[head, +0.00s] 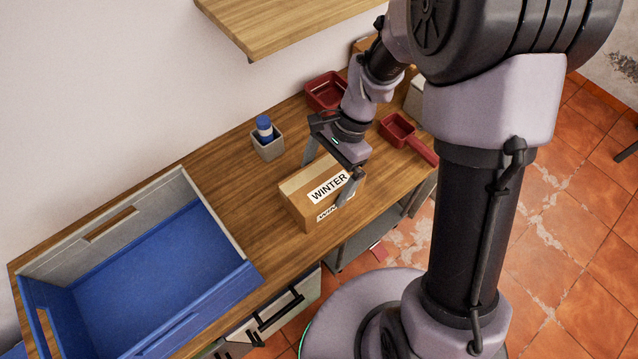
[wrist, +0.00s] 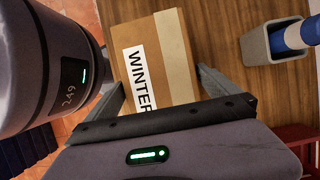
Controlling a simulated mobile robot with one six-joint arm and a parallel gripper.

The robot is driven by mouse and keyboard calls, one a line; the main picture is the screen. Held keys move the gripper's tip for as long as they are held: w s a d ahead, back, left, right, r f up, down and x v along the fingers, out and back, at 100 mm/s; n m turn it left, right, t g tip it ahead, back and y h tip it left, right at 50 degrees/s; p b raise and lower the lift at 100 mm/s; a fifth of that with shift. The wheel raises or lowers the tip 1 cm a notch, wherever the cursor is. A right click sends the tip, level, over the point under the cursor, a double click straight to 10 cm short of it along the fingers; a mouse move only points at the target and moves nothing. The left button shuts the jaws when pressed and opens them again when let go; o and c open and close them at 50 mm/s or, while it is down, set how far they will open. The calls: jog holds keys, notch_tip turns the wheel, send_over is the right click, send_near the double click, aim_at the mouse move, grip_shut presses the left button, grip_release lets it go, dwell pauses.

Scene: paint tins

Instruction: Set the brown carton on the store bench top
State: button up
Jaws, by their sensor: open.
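The brown carton (head: 298,200) has a white label reading WINTER and sits on the wooden bench top (head: 248,183), near its front edge. It also shows in the wrist view (wrist: 162,62). My gripper (head: 328,178) is open, with one finger on each side of the carton's right end. In the wrist view, my open gripper (wrist: 160,92) has the carton between its fingers. A gap shows beside the fingers there; whether either touches the carton I cannot tell. The carton's far right end is partly hidden by my gripper.
A blue and grey crate (head: 215,215) fills the bench's left part. A grey cup (head: 268,148) holding a blue and white item (head: 264,127) stands behind the carton. Red trays (head: 325,92) (head: 398,128) lie at the right. A wooden shelf (head: 285,20) hangs above.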

jog(key=p+v, duration=0.2)
jog(key=v, duration=0.5)
jog(key=shift+r, duration=0.1)
jog(key=s+d+r+n+t, duration=0.2)
jog(key=s+r+n+t, duration=0.1)
jog(key=s+r, duration=0.3)
jog(key=s+d+r+n+t+h, duration=0.1)
jog(key=s+r+t, duration=0.4)
jog(key=r, duration=0.6)
jog(key=s+d+n, duration=0.1)
jog(key=s+n, duration=0.1)
jog(key=shift+r+n+h, duration=0.25)
jog(key=shift+n+h, duration=0.05)
jog(key=shift+n, duration=0.1)
